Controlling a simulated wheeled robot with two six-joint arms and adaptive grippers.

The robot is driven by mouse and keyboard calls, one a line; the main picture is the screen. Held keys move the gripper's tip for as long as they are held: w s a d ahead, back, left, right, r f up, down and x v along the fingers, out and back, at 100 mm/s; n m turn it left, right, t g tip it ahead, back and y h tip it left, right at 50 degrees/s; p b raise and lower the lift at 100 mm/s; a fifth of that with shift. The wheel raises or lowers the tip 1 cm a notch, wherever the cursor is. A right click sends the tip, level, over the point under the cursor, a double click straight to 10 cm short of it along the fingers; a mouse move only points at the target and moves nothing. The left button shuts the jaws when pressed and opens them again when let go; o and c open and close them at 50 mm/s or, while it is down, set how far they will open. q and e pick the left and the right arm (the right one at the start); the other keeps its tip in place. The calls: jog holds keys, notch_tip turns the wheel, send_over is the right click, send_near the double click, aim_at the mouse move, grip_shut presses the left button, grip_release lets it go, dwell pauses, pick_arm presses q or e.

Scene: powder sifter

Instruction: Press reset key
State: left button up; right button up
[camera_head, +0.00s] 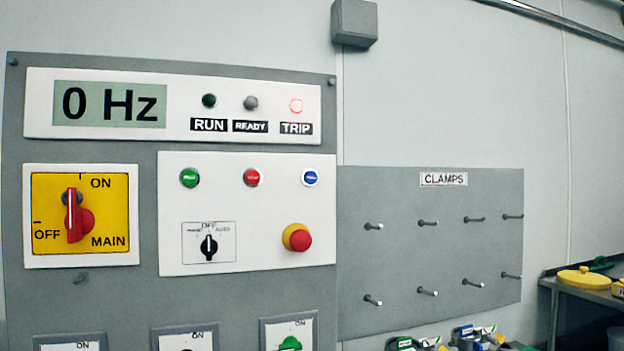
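A grey control panel fills the left of the head view. Its white button plate (270,215) carries a green button (190,178), a red button (252,177) and a blue button (310,178) in a row. None is clearly labelled as reset; the markings on the caps are too small to read. Below them are a black selector (209,246) pointing up at OFF and a red mushroom button (298,238) on a yellow collar. The display (110,104) reads 0 Hz. The TRIP lamp (296,105) glows red; RUN and READY look dark. Neither gripper is in view.
The red MAIN switch (77,215) stands upright at ON. Several smaller switches line the panel's bottom edge, partly cut off. A grey CLAMPS board (440,255) with empty pegs is to the right. A side table (580,290) holds a yellow lid (584,278).

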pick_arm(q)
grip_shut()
